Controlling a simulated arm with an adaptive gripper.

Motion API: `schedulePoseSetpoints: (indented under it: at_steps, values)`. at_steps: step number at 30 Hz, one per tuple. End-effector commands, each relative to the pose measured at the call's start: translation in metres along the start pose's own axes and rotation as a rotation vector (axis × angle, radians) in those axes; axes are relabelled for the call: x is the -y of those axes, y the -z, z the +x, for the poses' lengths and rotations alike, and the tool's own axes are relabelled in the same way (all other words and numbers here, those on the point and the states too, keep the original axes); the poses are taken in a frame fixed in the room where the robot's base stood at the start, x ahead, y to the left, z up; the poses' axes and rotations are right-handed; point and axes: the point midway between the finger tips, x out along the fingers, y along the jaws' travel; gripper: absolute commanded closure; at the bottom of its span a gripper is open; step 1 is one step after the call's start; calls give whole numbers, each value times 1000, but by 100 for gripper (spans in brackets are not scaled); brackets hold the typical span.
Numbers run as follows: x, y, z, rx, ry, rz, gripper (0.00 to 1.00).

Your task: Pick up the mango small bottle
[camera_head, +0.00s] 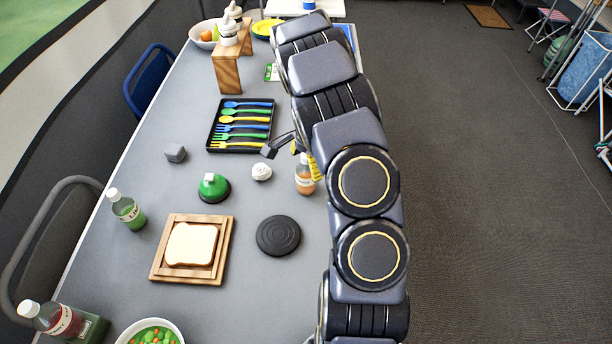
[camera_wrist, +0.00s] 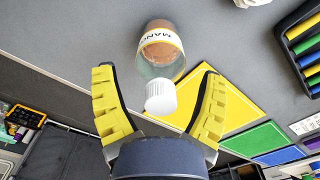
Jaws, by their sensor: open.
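In the wrist view its capped end lies between the fingertips of my gripper (camera_wrist: 157,90), with gaps on both sides. My gripper is open and holds nothing. In the head view the bottle (camera_head: 305,178) stands on the grey table (camera_head: 205,310) near its right edge, with its top partly hidden by my arm and gripper.
A white crumpled item (camera_head: 261,172) is close left of the bottle. A cutlery tray (camera_head: 213,143) lies behind it.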

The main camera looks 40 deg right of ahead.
Motion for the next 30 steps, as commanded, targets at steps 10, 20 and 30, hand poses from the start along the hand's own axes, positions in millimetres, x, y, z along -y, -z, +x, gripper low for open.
schedulePoseSetpoints:
  at_steps: [10,20,30]
  values:
    - [0,0,-1,-1,1,-1,99]
    - [0,0,0,0,-1,-1,100]
    - [0,0,-9,-2,0,-2,100]
